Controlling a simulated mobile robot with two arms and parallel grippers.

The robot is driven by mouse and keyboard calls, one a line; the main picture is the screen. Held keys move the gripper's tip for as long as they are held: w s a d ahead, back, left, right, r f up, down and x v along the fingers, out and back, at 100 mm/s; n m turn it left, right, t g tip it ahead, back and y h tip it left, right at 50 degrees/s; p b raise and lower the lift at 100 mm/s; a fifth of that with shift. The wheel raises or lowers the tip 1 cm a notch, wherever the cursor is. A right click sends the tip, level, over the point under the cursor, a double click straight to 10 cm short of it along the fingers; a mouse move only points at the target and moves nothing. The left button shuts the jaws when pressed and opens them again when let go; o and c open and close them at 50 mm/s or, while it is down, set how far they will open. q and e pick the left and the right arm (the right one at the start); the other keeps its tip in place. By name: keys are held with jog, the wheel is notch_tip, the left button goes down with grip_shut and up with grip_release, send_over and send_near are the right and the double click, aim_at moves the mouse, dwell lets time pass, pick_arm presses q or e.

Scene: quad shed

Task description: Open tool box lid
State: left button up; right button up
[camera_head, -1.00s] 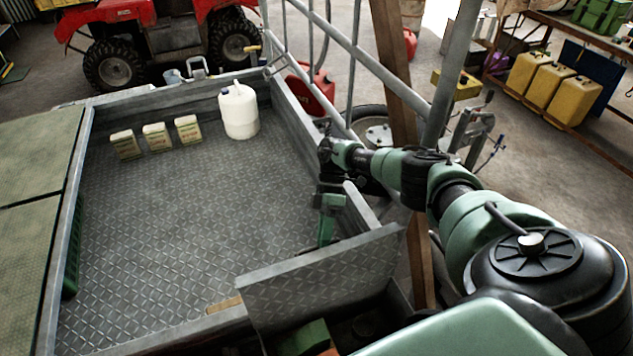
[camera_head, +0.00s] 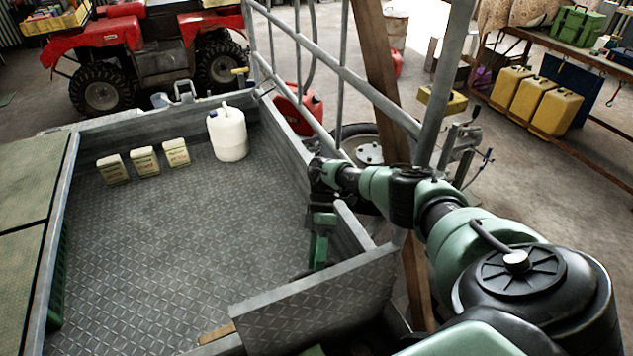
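The tool box lid (camera_head: 315,308) is a grey diamond-plate panel at the bottom middle. My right arm comes in from the right. My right gripper (camera_head: 316,266) points down on the bed side, just beyond the lid's top edge. Its fingertips are small and dark, so I cannot tell whether they are open. My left gripper is out of view.
The trailer bed (camera_head: 170,240) is mostly clear. A white canister (camera_head: 228,136) and several small cartons (camera_head: 145,162) stand at its far end. A wooden post (camera_head: 385,100) and metal rails (camera_head: 340,65) rise beside my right arm. A red quad bike (camera_head: 160,45) stands beyond.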

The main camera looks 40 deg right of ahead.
jog(key=shift+s+a, duration=0.1)
jog(key=b+v, duration=0.3)
jog(key=v, duration=0.4)
jog(key=shift+w+r, duration=0.2)
jog(key=shift+r, duration=0.1)
dwell(0.4)
